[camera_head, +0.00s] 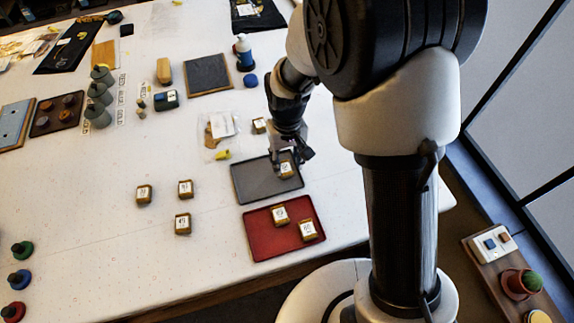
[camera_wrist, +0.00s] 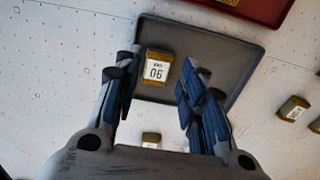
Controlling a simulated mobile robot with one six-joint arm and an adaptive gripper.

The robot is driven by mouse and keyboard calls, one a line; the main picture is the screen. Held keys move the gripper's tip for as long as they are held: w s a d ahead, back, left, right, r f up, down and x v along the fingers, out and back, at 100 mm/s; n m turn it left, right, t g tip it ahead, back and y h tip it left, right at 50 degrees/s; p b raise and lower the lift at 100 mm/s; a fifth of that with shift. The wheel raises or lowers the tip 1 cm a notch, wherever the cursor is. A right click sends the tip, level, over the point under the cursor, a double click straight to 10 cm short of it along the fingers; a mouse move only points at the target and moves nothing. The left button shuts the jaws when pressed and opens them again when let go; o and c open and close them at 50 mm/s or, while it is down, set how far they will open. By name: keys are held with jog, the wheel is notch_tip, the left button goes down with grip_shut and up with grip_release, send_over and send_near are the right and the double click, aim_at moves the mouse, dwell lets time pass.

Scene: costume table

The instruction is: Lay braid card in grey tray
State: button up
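The grey tray (camera_head: 250,190) lies flat near the table's front edge, and it also shows in the wrist view (camera_wrist: 215,55). A small gold-edged card block with a white label (camera_head: 286,169) is inside the tray, toward its right part. In the wrist view that card (camera_wrist: 156,68) sits between my fingers, with a gap on both sides. Its label shows a number, but I cannot tell whether it reads braid. My gripper (camera_head: 292,158) is over the tray and open around the card (camera_wrist: 157,75).
A red tray (camera_head: 262,238) with two similar cards lies just in front. Three loose cards stand to the left, one of them here (camera_head: 144,194). Another card (camera_head: 259,125) is behind the tray, near a clear bag (camera_head: 220,130).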

notch_tip(320, 180, up, 7)
jog(key=p, duration=0.1)
notch_tip(320, 180, up, 12)
jog(key=m+t, duration=0.1)
jog(key=t, duration=0.1)
send_over(287, 173)
jog(key=s+d, duration=0.6)
jog(key=s+d+r+m+t, duration=0.1)
jog(key=s+d+r, duration=0.1)
jog(key=s, duration=0.5)
jog(key=s+d+r+m+t, duration=0.1)
jog(key=s+d+r, duration=0.2)
jog(key=s, duration=0.3)
jog(key=shift+s+d+r+t, duration=0.3)
jog(key=shift+s+d+r, duration=0.1)
jog(key=shift+d, duration=0.4)
